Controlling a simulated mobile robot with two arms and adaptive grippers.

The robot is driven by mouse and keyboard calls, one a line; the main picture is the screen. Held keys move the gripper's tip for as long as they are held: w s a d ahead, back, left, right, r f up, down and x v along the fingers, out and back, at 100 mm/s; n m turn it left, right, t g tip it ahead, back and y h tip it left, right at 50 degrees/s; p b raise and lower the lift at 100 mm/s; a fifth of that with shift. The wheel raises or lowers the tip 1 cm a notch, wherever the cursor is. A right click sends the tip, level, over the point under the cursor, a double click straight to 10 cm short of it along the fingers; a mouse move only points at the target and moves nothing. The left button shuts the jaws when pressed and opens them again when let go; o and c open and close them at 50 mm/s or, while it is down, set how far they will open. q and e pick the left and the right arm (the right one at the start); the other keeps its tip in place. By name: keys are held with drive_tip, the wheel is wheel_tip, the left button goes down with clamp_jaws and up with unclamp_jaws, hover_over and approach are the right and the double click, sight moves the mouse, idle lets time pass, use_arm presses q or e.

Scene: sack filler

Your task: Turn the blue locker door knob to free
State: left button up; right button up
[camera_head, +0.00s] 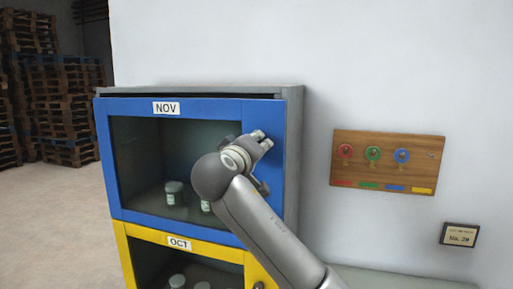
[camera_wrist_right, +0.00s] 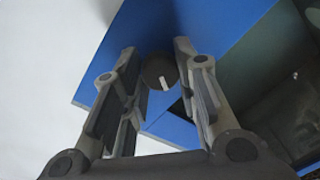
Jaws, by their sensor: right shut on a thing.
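The blue locker door (camera_head: 262,180), labelled NOV, is closed, with a dark window in its frame. Its knob is hidden behind my right gripper (camera_head: 264,140) in the head view. In the right wrist view the dark round knob (camera_wrist_right: 158,70) with a short white mark sits between the two fingers of my right gripper (camera_wrist_right: 157,52), against the blue door (camera_wrist_right: 215,28). The right gripper is shut on the knob. The white mark points slightly off the picture's vertical. My left gripper is not in view.
A yellow door (camera_head: 190,252) labelled OCT is below, with its own dark knob (camera_head: 258,286). A wooden board (camera_head: 388,180) with coloured rings hangs on the white wall at right, above a small framed sign (camera_head: 460,235). Pallets (camera_head: 60,110) stand far left.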

drive_tip(key=n+p, duration=0.1)
drive_tip(key=n, duration=0.5)
idle(0.7)
drive_tip(key=o, duration=1.1)
drive_tip(key=shift+a, duration=0.1)
drive_tip(key=shift+c, duration=0.2)
drive_tip(key=v, duration=1.2)
drive_tip(key=shift+w+a, duration=0.1)
